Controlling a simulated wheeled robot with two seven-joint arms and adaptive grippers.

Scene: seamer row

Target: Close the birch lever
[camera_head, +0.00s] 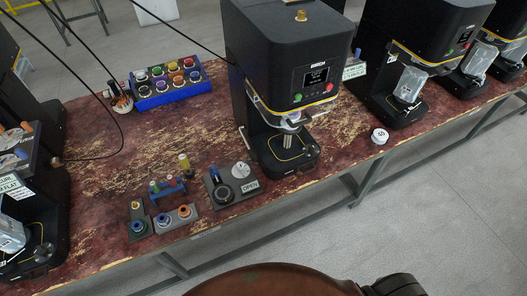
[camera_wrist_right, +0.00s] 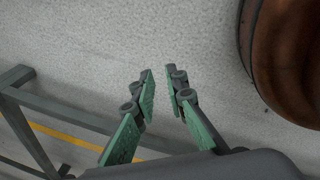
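A black seamer (camera_head: 285,60) stands at the middle of the bench, with a lit screen whose small heading seems to read BIRCH. In front of it a dark grey plate (camera_head: 222,195) carries an upright dark handle with a blue part (camera_head: 214,174), a round white dial (camera_head: 241,170) and a sign reading OPEN (camera_head: 250,187). I cannot tell for sure which part is the birch lever. My right gripper (camera_wrist_right: 160,82) is open and empty in the right wrist view, over grey floor, with no lever in that view. My left gripper is not in view.
Left of the plate stand small fixtures with blue and orange rings (camera_head: 174,218). A blue rack of coloured caps (camera_head: 173,86) sits behind. A white puck (camera_head: 379,136) lies right. More seamers stand at both ends. A bench frame (camera_wrist_right: 30,125) shows beside my right gripper.

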